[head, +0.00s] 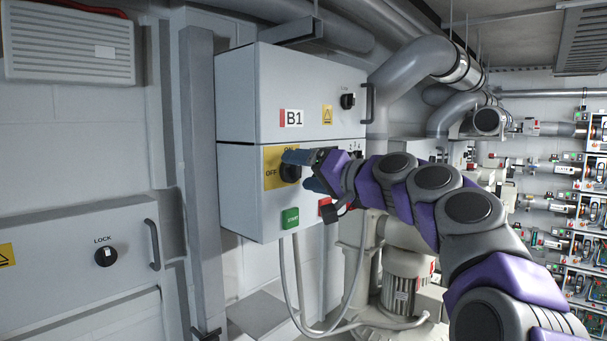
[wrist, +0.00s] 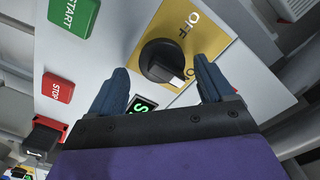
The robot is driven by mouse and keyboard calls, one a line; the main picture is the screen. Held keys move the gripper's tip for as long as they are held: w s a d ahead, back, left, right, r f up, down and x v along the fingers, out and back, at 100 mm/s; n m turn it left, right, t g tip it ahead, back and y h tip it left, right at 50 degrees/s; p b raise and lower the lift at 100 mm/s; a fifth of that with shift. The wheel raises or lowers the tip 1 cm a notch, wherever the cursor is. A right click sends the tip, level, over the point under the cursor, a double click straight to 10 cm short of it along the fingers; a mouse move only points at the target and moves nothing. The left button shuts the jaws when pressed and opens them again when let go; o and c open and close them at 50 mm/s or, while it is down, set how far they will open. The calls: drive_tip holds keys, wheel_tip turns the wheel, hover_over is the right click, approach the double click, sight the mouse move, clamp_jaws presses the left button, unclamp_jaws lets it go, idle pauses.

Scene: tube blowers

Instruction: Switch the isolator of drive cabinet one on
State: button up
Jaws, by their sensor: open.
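The cabinet (head: 240,195) labelled B1 hangs on the wall. Its isolator is a black rotary knob (head: 290,173) on a yellow plate (head: 272,160) with ON above and OFF to the left. My gripper (head: 300,170) is open at the knob, its blue fingers partly covering it in the head view. In the wrist view, the fingers (wrist: 162,88) stand either side of the knob (wrist: 160,60), with gaps showing. The knob's white-marked end points down and right, away from the OFF lettering at upper right. Finger contact cannot be told.
A green START button (head: 290,218) and a red STOP button (wrist: 58,88) sit near the isolator. A small lit green display (wrist: 142,104) lies between the fingers. Cables (head: 300,290) hang below the cabinet. A LOCK panel (head: 80,260) is at left.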

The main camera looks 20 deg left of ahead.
drive_tip(key=b+v, duration=0.3)
drive_tip(key=v, duration=1.4)
drive_tip(key=shift+w, duration=0.2)
drive_tip(key=s+f+g+h+b, duration=0.1)
drive_tip(key=s+f+h+b, duration=0.3)
drive_tip(key=f, duration=0.8)
drive_tip(key=s+f+g+h+b, duration=0.25)
drive_tip(key=s+f, duration=0.35)
drive_tip(key=f, duration=0.6)
drive_tip(key=s+f+g+h+b, duration=0.15)
drive_tip(key=s+f+b, duration=0.3)
drive_tip(key=f, duration=0.75)
drive_tip(key=s+d+f+m+g+h+b, duration=0.1)
drive_tip(key=s+d+f+h+b, duration=0.1)
drive_tip(key=s+d+f, duration=0.4)
drive_tip(key=s+d+f+m+g+h+b, duration=0.1)
drive_tip(key=s+d+f, duration=0.6)
drive_tip(key=f, duration=0.7)
drive_tip(key=s+d+f+m+g+h+b, duration=0.1)
drive_tip(key=s+d+f+m+h+b, duration=0.1)
drive_tip(key=s+d+f+h+b, duration=0.2)
drive_tip(key=s+d+f+h, duration=0.1)
drive_tip(key=s+d+f, duration=0.2)
drive_tip(key=s+f, duration=0.2)
drive_tip(key=shift+s+f+g+h+b, duration=0.2)
drive_tip(key=shift+f+g+h+b, duration=0.15)
drive_tip(key=shift+f, duration=0.6)
